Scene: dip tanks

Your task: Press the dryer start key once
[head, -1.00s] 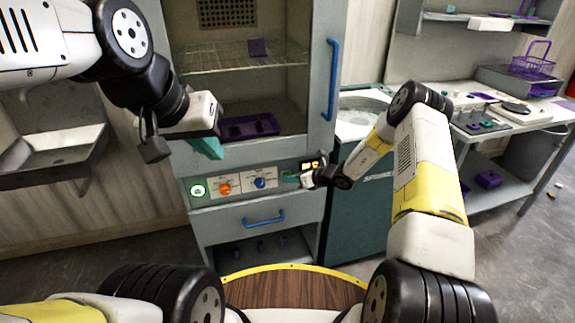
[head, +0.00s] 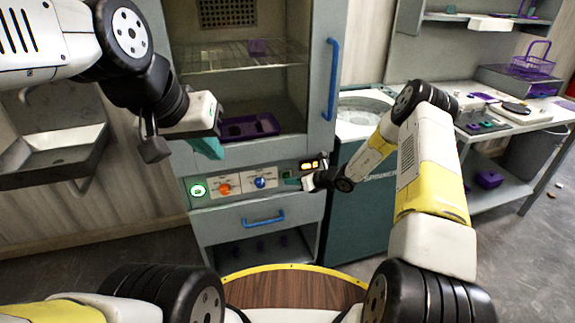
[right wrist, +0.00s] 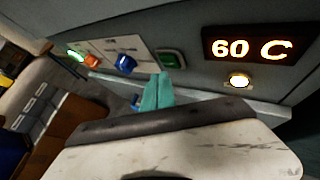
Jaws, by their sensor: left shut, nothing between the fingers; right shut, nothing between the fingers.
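The dryer cabinet's control panel (head: 240,186) faces me. It carries a green-lit round button (head: 198,190), an orange knob (head: 225,189), a blue knob (head: 260,183) and a green square key (head: 287,174); I cannot read which is labelled start. In the right wrist view the green key (right wrist: 170,59) sits in a dark frame, left of a lit display (right wrist: 246,48) reading 60 C. My right gripper (right wrist: 158,82) is shut and empty, its teal fingertips close to the green key; I cannot tell whether they touch. My left gripper (head: 210,149) is shut and empty before the open chamber.
A lit white round lamp or button (right wrist: 239,80) sits under the display. A purple tray (head: 235,136) lies in the chamber below a wire rack (head: 225,58). A blue drawer handle (head: 263,218) juts out below the panel. A spinner (head: 365,210) stands to the right.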

